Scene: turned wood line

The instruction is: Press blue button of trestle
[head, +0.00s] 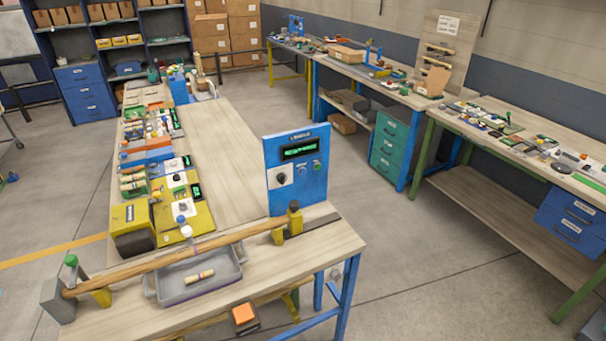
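A blue upright panel (312,190) stands on the near wooden table (335,238), at its right back part. It carries a lit green display (300,149), a dark knob (281,178) on a white plate, and small buttons (317,165) at the right, whose colours are too small to tell surely. I cannot tell which of these is called the trestle. Neither of my grippers is in view.
A grey tray (200,285) with a small wooden piece sits under the pole. Yellow units (190,215) with displays line the left side. Open floor (400,265) lies to the right, before another bench (480,185).

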